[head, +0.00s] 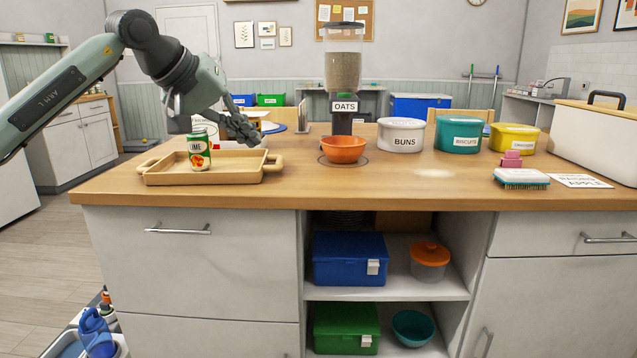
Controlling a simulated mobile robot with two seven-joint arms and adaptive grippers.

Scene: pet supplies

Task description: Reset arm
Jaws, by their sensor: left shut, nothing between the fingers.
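My left arm reaches in from the left in the head view. Its gripper (254,137) is shut and empty, above the counter just behind and over the right side of a wooden tray (228,181). A green can (199,152) with an orange picture on its label stands upright in the tray, left of the gripper. My right gripper is not in view.
An orange bowl (343,149) sits under the oats dispenser (343,80) to the right. Tubs for buns (401,135), biscuits (458,134) and a yellow one (513,138) stand further right. A brush (521,179) lies near the front edge. The middle front counter is clear.

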